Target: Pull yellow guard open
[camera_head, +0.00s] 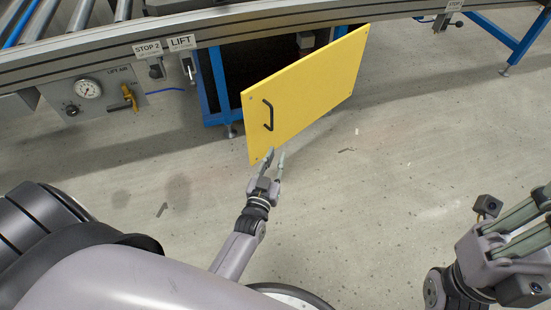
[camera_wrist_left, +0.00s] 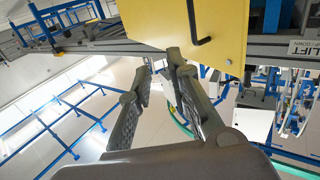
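The yellow guard (camera_head: 312,92) is a flat panel standing out at an angle from the blue frame under the conveyor, with a dark opening showing behind its left side. Its black handle (camera_head: 268,115) is near the left edge; the handle also shows in the left wrist view (camera_wrist_left: 197,24). My left gripper (camera_head: 276,157) is just below the handle, at the guard's lower left edge. Its fingers are apart with nothing between them, and the handle is outside them. I cannot tell whether a fingertip touches the panel. My right gripper (camera_head: 520,228) is at the lower right, its fingertips cut off.
The conveyor rail (camera_head: 240,22) runs above the guard, with STOP 2 (camera_head: 148,49) and LIFT (camera_head: 182,42) labels. A gauge panel (camera_head: 92,92) is at left. A blue stand leg (camera_head: 525,38) is at upper right. The floor in front is clear.

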